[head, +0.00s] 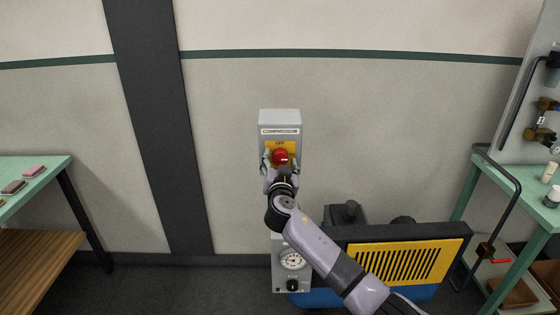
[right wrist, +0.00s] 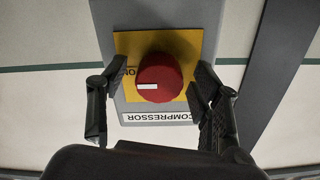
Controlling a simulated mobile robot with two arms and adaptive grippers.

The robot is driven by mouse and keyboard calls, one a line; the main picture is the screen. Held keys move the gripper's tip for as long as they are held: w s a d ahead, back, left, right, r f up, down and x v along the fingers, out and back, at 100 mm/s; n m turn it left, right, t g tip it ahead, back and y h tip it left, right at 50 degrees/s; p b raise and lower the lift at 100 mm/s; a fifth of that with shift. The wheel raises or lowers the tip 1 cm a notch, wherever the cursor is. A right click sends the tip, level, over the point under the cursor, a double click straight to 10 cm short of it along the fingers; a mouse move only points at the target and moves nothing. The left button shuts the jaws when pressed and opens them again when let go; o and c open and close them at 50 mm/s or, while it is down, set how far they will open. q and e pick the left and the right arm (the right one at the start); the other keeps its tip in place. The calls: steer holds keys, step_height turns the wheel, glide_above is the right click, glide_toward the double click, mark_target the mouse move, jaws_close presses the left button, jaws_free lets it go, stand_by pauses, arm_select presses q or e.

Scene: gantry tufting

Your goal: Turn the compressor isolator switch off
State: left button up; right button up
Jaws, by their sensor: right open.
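The compressor isolator switch is a grey wall box (head: 280,117) with a COMPRESSOR label, a yellow plate (head: 271,145) and a red rotary knob (head: 281,156). OFF reads at the top of the plate in the head view. The right wrist view shows the box upside down, with the knob (right wrist: 160,76) between my fingers. The knob's white mark points left there, toward the partly hidden ON lettering, which is rightward in the head view. My right gripper (head: 280,160) is open, with one finger on each side of the knob; gaps show beside it. My left gripper is out of view.
Below the box hangs a grey gauge panel (head: 291,261) with a dial and black knob. A compressor with a yellow grille (head: 405,263) stands at the lower right. Green benches stand at left (head: 50,165) and right (head: 492,180). The wall around the box is clear.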

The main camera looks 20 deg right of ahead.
steer(key=c, duration=1.2)
steer(key=shift+o, duration=0.2)
